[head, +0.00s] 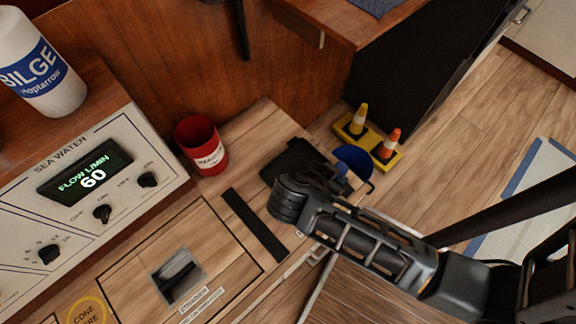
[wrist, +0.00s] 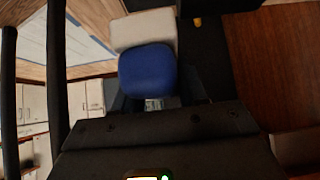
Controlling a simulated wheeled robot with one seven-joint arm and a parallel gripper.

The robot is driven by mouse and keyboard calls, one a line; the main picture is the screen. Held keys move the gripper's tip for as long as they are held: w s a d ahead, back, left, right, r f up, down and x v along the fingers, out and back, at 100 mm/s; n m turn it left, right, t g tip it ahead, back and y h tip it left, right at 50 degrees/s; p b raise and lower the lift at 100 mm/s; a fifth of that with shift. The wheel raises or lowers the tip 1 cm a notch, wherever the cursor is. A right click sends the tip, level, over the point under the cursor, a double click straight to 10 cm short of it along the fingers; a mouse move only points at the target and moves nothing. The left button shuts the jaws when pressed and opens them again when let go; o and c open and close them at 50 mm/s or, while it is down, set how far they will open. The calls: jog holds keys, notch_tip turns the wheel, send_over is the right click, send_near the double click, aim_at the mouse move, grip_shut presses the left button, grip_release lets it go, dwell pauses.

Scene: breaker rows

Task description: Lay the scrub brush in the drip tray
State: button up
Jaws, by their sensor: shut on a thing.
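The scrub brush (wrist: 148,72) shows in the wrist view as a rounded blue body against a pale block that may be its bristles. My gripper is shut on the brush. The brush appears held up over the area beside the wooden counter; its height is hard to judge. My dark hand and wrist hide part of the counter. I cannot make out a drip tray for certain in either view.
A red cup (head: 202,146) stands on the counter beside the sea water panel (head: 92,176). A black strip (head: 254,225) and a recessed hatch (head: 178,275) lie at front left.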

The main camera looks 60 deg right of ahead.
jog(key=shift+d+m, duration=0.15)
jog(key=shift+m, duration=0.15)
jog(key=w+d+f, duration=0.1)
jog(key=w+f, duration=0.1)
jog(key=w, duration=0.1)
jog(key=w+d+f+b, duration=0.1)
jog(key=w+d+f, duration=0.1)
jog(key=w, duration=0.1)
jog(key=w+d+f, duration=0.2)
jog(key=w, duration=0.1)
jog(key=shift+w+d+f+b, duration=0.2)
jog(key=shift+w+d+b, duration=0.05)
jog(key=shift+b, duration=0.1)
jog(key=shift+w+d+f, duration=0.1)
jog(key=shift+w+f, duration=0.05)
jog(key=shift+f+b, duration=0.4)
jog(key=shift+f, duration=1.55)
jog(key=o, duration=1.2)
jog(key=shift+c, duration=0.2)
jog(key=p+v, duration=0.1)
jog(key=v, duration=1.1)
jog(key=shift+w, duration=0.2)
